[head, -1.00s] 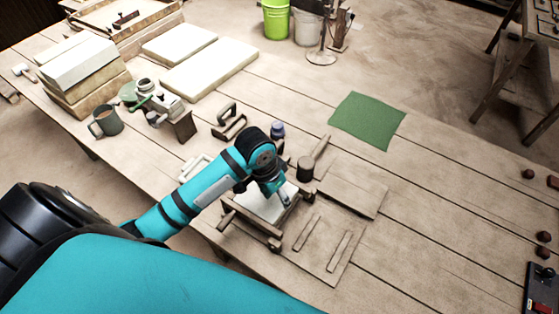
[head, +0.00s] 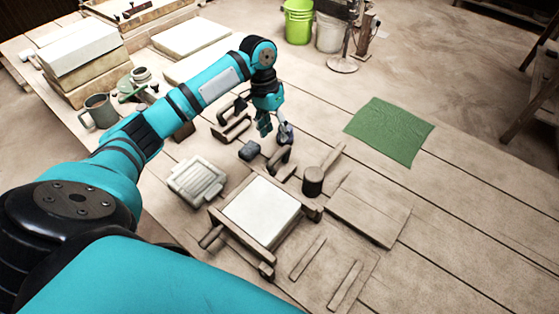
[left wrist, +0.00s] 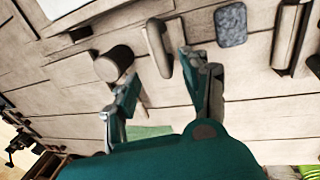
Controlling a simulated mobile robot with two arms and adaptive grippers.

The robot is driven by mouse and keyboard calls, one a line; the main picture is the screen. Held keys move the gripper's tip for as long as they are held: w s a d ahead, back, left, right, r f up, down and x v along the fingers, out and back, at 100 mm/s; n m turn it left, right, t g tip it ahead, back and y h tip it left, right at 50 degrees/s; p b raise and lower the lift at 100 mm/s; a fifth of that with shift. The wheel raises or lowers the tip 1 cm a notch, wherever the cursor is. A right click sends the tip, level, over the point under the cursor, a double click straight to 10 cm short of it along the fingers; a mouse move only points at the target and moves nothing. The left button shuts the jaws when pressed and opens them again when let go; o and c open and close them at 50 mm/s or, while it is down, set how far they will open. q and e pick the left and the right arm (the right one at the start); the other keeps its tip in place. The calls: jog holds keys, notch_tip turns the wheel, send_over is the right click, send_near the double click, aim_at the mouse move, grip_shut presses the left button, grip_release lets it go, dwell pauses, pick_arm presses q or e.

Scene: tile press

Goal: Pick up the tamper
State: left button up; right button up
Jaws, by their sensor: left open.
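My left gripper (head: 274,132) is open and empty above the table, its fingers pointing down. It also shows in the left wrist view (left wrist: 157,72). Just beyond its fingertips stands a rounded wooden piece (left wrist: 158,48), which shows in the head view (head: 280,160) too. Beside it are a dark cylindrical head with a wooden handle (head: 313,181), also in the left wrist view (left wrist: 113,64), and a blue-grey block (head: 249,151), also in the wrist view (left wrist: 230,25). I cannot tell for sure which of these is the tamper. None is held. My right gripper is not in view.
A wooden press frame (head: 237,234) holds a white slab (head: 262,212). A ribbed pale block (head: 196,182), loose wooden strips (head: 307,257), a flat board (head: 369,212) and a green cloth (head: 390,131) lie around. Bare table lies to the right.

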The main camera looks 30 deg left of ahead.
aim_at(279, 152)
pick_arm(q)
jog(key=f, duration=0.3)
jog(key=shift+d, duration=0.35)
jog(key=shift+d+f, duration=0.1)
jog(key=shift+f, duration=0.75)
jog(key=f, duration=0.3)
jog(key=shift+d+f+p, duration=0.3)
jog(key=shift+d+p, duration=0.05)
jog(key=shift+d, duration=0.05)
jog(key=shift+f, duration=0.4)
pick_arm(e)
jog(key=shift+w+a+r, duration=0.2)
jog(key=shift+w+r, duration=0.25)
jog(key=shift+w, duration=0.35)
pick_arm(q)
jog(key=shift+c, duration=0.2)
grip_shut()
jog(key=shift+r, duration=0.1)
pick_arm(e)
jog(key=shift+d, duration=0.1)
